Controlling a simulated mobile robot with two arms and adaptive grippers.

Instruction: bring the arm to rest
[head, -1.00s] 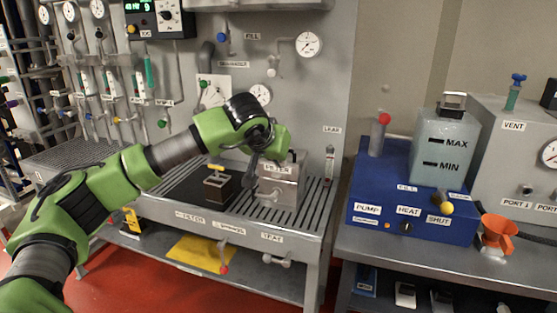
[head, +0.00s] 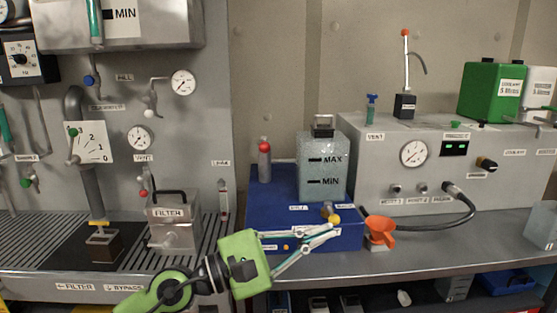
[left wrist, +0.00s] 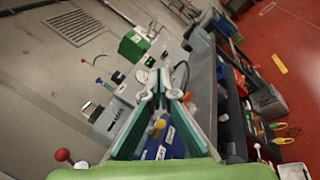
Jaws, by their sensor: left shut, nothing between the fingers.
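My left arm comes in low in the head view, and its green left gripper (head: 332,230) reaches to the right in front of the blue unit (head: 262,212). The fingers are shut with nothing held. The tips appear close to a yellow knob (head: 335,220) on the unit's front; I cannot tell whether they touch it. In the left wrist view the two fingers (left wrist: 169,92) come together ahead, with the blue unit (left wrist: 155,148) behind them. My right gripper is not in view.
A grey tank (head: 322,165) marked MAX and MIN sits on the blue unit. A grey box with a gauge (head: 414,153) and a black hose (head: 450,221) are at right. The filter housing (head: 173,228) stands at left.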

